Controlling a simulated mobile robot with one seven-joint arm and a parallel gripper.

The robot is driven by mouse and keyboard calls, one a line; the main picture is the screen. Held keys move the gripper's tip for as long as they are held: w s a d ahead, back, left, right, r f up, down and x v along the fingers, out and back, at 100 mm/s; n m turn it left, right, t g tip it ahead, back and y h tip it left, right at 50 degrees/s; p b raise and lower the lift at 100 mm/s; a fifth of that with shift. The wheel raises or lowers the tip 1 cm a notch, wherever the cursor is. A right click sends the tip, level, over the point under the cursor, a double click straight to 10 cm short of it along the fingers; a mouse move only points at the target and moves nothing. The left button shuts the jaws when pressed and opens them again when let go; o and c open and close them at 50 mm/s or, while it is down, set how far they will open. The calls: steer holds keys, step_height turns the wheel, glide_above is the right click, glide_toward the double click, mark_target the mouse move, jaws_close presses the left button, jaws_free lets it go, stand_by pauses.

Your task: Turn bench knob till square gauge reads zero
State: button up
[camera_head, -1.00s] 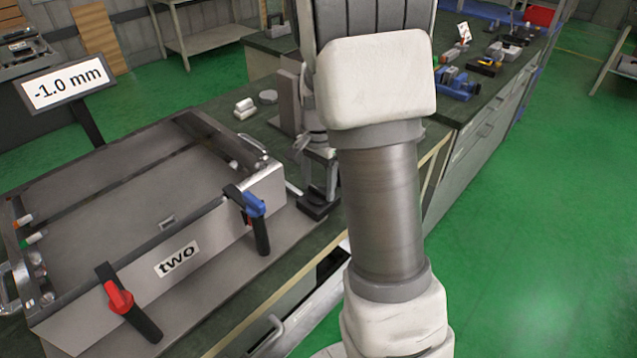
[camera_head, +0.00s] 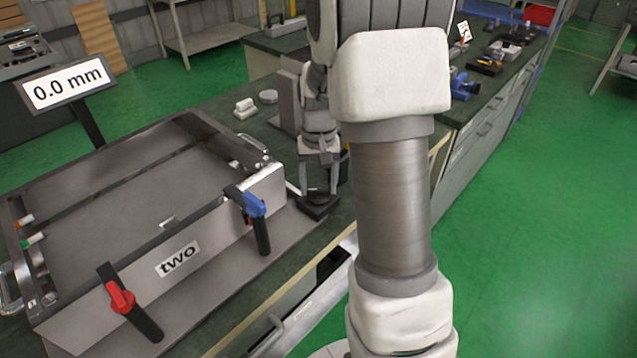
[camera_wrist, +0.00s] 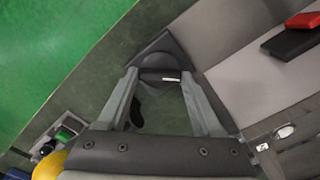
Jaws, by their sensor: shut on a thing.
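The square gauge (camera_head: 66,84) stands on a dark post at the left of the head view and reads 0.0 mm. The bench knob (camera_head: 318,208) is dark, on a dark square base on the bench, to the right of the metal fixture marked "two". My gripper (camera_head: 320,172) points down over it. In the wrist view the knob (camera_wrist: 160,70) sits between the fingertips of my gripper (camera_wrist: 158,77), which is shut on it. A small white mark shows on the knob. My fingers hide part of its sides.
A grey upright block (camera_head: 289,103) stands behind the knob. Small white pieces (camera_head: 245,108) lie on the bench. Green floor is open at the right.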

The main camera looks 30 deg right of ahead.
mark_target(319, 189)
steer(key=shift+n, duration=0.4)
steer(key=o, duration=1.4)
steer(key=shift+c, duration=0.2)
step_height(319, 189, up, 18)
steer(key=p, duration=0.2)
steer(key=shift+f+p, duration=0.25)
steer(key=shift+p, duration=0.05)
